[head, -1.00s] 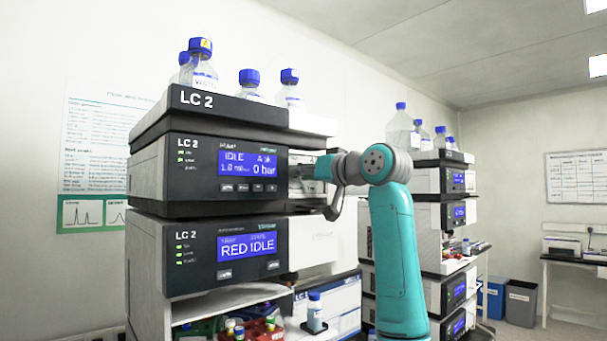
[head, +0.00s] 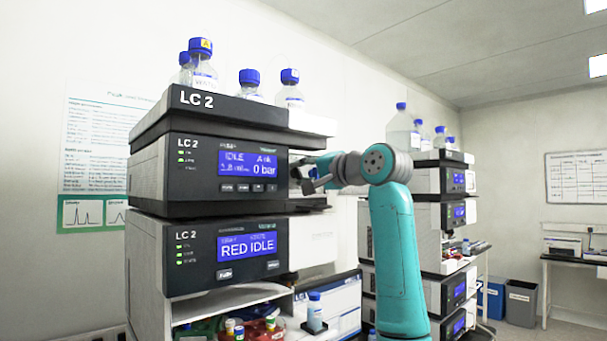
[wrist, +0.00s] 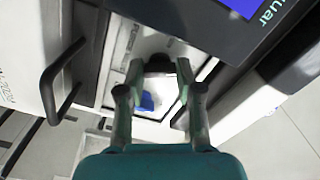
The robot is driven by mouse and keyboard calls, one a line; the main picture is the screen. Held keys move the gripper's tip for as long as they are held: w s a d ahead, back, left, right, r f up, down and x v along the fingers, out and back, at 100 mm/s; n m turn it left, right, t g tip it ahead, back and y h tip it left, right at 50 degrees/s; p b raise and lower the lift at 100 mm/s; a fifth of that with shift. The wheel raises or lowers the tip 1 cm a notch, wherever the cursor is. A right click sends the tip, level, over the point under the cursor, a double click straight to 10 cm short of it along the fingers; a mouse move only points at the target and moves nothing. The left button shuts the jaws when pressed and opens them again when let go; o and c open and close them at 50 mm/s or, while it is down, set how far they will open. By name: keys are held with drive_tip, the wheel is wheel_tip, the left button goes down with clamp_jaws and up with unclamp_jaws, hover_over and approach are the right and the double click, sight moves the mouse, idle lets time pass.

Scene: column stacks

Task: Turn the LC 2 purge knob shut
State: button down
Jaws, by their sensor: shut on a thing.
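The LC 2 stack stands at the left of the head view. Its pump module (head: 190,180) shows IDLE and 0 bar on a blue display. My gripper (head: 306,176) is at the recess just right of that display. In the wrist view my gripper (wrist: 159,72) has its two fingers on either side of a dark round purge knob (wrist: 160,62), shut on it. The knob's face and its turn angle are mostly hidden. In the head view my gripper covers the knob.
A dark bar handle (wrist: 58,85) stands out close to the left of my fingers. A blue item (wrist: 147,101) shows below the knob between them. Capped bottles (head: 200,70) stand on top of the stack. A second stack (head: 440,215) stands behind my arm.

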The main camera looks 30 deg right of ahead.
drive_tip(key=m, duration=0.5)
idle(0.6)
drive_tip(key=shift+f, duration=0.1)
drive_tip(key=c, duration=1)
unclamp_jaws()
drive_tip(key=shift+c, duration=0.2)
drive_tip(key=v, duration=1.2)
